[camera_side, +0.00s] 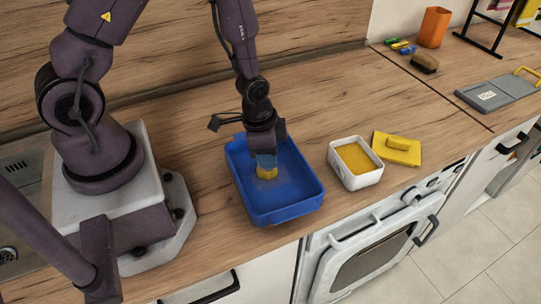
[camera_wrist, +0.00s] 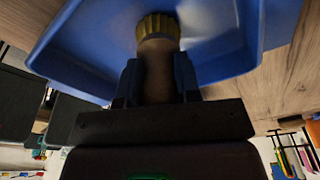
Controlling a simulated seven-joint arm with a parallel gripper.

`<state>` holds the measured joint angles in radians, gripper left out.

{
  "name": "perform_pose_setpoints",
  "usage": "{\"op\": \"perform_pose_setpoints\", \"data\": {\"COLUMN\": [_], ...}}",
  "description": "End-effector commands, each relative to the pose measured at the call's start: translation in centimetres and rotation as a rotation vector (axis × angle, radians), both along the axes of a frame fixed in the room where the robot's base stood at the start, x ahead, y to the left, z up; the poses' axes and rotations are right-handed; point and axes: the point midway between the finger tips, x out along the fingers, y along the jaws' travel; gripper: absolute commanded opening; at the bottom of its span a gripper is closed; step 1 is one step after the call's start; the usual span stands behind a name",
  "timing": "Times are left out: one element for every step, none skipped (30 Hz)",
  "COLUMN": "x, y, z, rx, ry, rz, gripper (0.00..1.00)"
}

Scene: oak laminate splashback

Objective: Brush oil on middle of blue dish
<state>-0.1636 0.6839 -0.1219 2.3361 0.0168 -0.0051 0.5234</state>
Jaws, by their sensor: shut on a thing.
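The blue dish (camera_side: 303,190) sits on the wooden worktop. My gripper (camera_side: 266,156) points down over the dish. It is shut on a brush; in the wrist view the brush's tan handle (camera_wrist: 158,72) sits between the two blue fingers. The brush's yellow bristles (camera_side: 269,172) point down at the middle of the dish floor and seem to touch it; they also show in the wrist view (camera_wrist: 157,26). A paler patch lies around the bristles; I cannot tell whether it is oil. A white tub (camera_side: 358,182) holding yellow oil (camera_side: 357,157) stands right of the dish.
A yellow lid with a handle (camera_side: 398,149) lies right of the tub. Further back are a brown scrubbing brush (camera_side: 425,63), an orange cup (camera_side: 433,27), small coloured items (camera_side: 403,46) and a grey board (camera_side: 500,94). The worktop's front edge runs close to the dish and tub.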

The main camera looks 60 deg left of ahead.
Motion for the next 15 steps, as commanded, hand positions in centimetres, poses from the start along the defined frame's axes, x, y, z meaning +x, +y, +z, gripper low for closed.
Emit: {"op": "perform_pose_setpoints", "data": {"x": [-0.01, -0.02, -0.02, -0.02, -0.01, -0.02, -0.02, -0.02, -0.01, -0.01, -0.01, -0.01, -0.01, 0.0, -0.01], "y": [0.12, 0.13, 0.13, 0.12, 0.12, 0.11, 0.11, 0.11, 0.12, 0.15, 0.18, 0.27, 0.35, 0.46, 0.63], "z": [0.01, 0.02, 0.02, 0.02, 0.02, 0.02, 0.02, 0.02, 0.02, 0.02, 0.01, 0.0, -0.01, -0.01, -0.03], "rx": [0.0, 0.0, 0.0, 0.0, 0.0, 0.0, 0.0, 0.0, 0.0, 0.0, 0.0, 0.0, 0.0, 0.0, 0.0], "ry": [0.0, 0.0, 0.0, 0.0, 0.0, 0.0, 0.0, 0.0, 0.0, 0.0, 0.0, 0.0, 0.0, 0.0, 0.0], "rz": [0.001, 0.0, 0.0, 0.0, -0.001, -0.001, -0.001, -0.001, 0.0, 0.0, 0.0, 0.0, 0.001, 0.001, 0.001], "gripper": [0.07, 0.07, 0.07, 0.07, 0.07, 0.07, 0.07, 0.07, 0.07, 0.07, 0.07, 0.07, 0.07, 0.07, 0.07]}}
